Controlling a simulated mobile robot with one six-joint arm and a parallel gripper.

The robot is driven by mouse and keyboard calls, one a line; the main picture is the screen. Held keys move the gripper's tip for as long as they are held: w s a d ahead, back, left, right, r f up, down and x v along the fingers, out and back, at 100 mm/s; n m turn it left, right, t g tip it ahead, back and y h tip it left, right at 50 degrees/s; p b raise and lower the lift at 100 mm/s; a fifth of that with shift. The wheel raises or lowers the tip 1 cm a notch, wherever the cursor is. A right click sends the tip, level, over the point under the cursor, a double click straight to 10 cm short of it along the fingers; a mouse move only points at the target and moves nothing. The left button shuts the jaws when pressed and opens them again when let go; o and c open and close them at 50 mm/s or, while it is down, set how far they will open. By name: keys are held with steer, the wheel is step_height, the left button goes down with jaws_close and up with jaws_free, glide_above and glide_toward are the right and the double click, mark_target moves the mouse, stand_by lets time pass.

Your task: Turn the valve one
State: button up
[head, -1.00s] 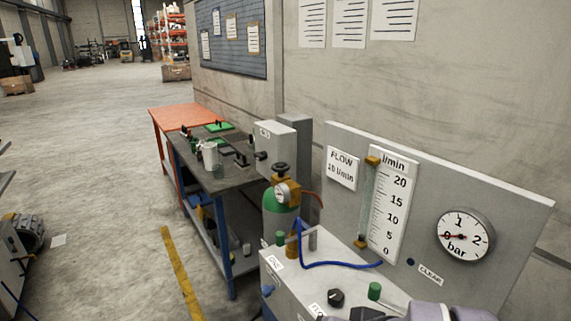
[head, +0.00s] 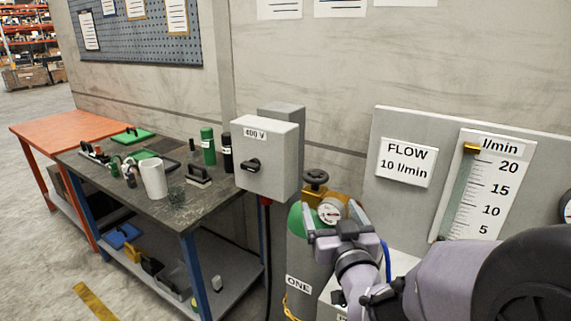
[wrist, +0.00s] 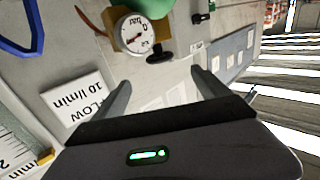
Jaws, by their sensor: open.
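Valve one's black handwheel (head: 316,177) sits on top of the green-shouldered grey cylinder (head: 295,245) labelled ONE. A brass body with a round gauge (head: 329,211) is just below the handwheel. My gripper (head: 331,207) is open and empty in front of the gauge, its fingers pointing toward the wall. In the wrist view, a black knob (wrist: 160,53), seemingly the handwheel, lies beyond the fingertips of my gripper (wrist: 161,77), apart from them. The gauge (wrist: 135,33) is beside it. My gripper and arm hide part of the cylinder.
A grey 400 V box (head: 268,157) with a black switch hangs left of the valve. The flow panel (head: 390,205) stands to the right. A dark workbench (head: 120,192) with several items is at left. A blue hose (head: 387,262) runs close behind my gripper.

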mark_target(313, 169)
steer(key=w, duration=1.4)
steer(key=shift+w+a, duration=0.25)
steer(key=shift+w, duration=0.7)
